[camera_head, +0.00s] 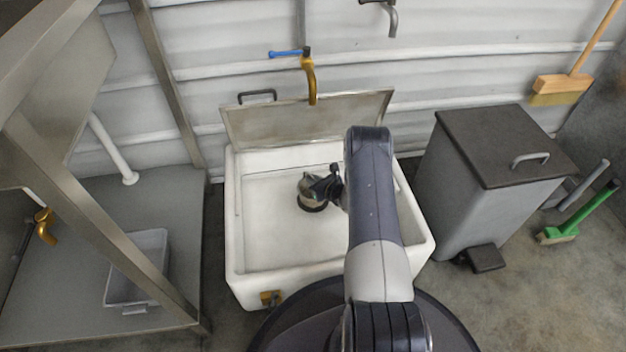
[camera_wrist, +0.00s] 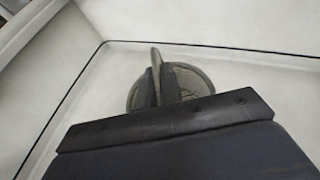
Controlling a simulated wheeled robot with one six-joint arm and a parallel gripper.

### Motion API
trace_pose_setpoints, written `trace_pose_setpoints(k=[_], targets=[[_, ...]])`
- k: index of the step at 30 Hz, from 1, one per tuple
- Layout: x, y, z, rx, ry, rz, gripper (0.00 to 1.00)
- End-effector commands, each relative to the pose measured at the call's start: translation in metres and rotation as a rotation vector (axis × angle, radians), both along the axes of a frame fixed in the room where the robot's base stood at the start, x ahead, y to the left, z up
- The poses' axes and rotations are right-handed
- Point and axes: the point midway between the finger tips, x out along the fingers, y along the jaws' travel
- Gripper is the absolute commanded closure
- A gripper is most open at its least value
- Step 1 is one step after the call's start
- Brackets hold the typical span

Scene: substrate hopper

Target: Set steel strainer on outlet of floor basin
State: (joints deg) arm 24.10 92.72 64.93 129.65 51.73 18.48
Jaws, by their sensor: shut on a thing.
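The white floor basin (camera_head: 265,240) stands in the middle of the head view, with its hinged steel lid (camera_head: 300,120) raised at the back. My gripper (camera_head: 322,188) is down inside the basin and is shut on the round steel strainer (camera_head: 308,193). In the wrist view, the strainer (camera_wrist: 205,88) shows as a grey mesh disc behind my fingers (camera_wrist: 158,85), near a corner of the basin. The basin outlet is not visible; the strainer and gripper may cover it. I cannot tell whether the strainer touches the basin floor.
A brass tap (camera_head: 310,80) with a blue lever hangs above the basin's back. A grey pedal bin (camera_head: 475,180) stands close on the right. A steel table frame (camera_head: 90,215) and a grey tub (camera_head: 140,270) are on the left. A green brush (camera_head: 580,215) leans at the far right.

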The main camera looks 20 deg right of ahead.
Motion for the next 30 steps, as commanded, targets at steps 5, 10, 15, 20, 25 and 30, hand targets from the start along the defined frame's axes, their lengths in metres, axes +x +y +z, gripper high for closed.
trace_pose_setpoints(k=[5,10,15,20,25,30], targets=[[0.000,0.000,0.000,0.000,-0.001,0.000,1.00],[0.000,0.000,-0.004,0.001,0.000,0.000,1.00],[0.000,0.000,-0.010,0.000,-0.001,0.000,1.00],[0.000,0.000,-0.010,0.000,-0.001,0.000,1.00],[0.000,0.000,-0.010,0.000,-0.001,0.000,1.00],[0.000,0.000,-0.011,0.000,-0.001,0.000,0.82]])
